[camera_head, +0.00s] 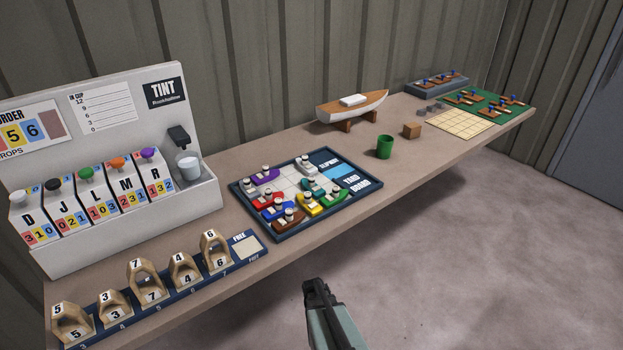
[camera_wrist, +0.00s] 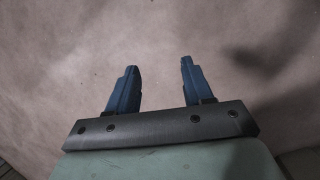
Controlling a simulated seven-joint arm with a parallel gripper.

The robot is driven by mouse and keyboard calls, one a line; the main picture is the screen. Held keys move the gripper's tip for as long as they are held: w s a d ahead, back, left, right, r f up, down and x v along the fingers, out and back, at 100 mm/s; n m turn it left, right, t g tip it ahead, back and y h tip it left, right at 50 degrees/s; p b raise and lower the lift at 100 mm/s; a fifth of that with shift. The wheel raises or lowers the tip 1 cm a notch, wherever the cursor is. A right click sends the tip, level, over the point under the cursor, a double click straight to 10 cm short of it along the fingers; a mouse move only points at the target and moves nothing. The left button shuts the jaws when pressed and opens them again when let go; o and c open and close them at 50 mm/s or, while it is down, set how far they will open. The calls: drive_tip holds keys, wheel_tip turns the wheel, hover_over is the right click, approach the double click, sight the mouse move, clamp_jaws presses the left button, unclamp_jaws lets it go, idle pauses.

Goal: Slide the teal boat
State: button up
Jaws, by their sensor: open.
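A blue slipway strip (camera_head: 340,172) is marked at the board's right edge. My gripper (camera_head: 316,287) is in front of the bench, away from the board. In the wrist view my gripper (camera_wrist: 157,85) is open and empty, with its two blue fingers apart over bare floor.
A green cup (camera_head: 384,147), a wooden block (camera_head: 412,130) and a model boat (camera_head: 352,107) stand right of and behind the board. The tint machine (camera_head: 120,180) is at left. A rack of numbered wooden pieces (camera_head: 150,290) lies along the front left.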

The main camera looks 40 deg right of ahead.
drive_tip(key=w+d+r+m+t+h, duration=0.15)
drive_tip(key=d+r, duration=0.45)
drive_tip(key=d, duration=0.9)
drive_tip(key=d+r+m+h, duration=0.1)
drive_tip(key=d+r+m, duration=0.35)
drive_tip(key=d, duration=1.05)
drive_tip(key=w+d+r+m+t+h, duration=0.15)
drive_tip(key=d+r, duration=0.45)
drive_tip(key=r, duration=0.6)
drive_tip(key=w+d+r+h, duration=0.1)
drive_tip(key=w+d+r, duration=0.1)
drive_tip(key=d+r, duration=0.75)
wheel_tip(320, 180, up, 22)
drive_tip(key=r+n+t+y, duration=0.1)
drive_tip(key=n+t+y, duration=0.1)
drive_tip(key=n+t, duration=0.15)
hover_over(311, 178)
drive_tip(key=s+a, duration=0.3)
drive_tip(key=s, duration=0.1)
drive_tip(key=shift+t, duration=0.25)
drive_tip(key=x, duration=1.4)
drive_tip(key=shift+w+a+f, duration=0.1)
drive_tip(key=shift+w+a, duration=0.05)
drive_tip(key=shift+c, duration=0.2)
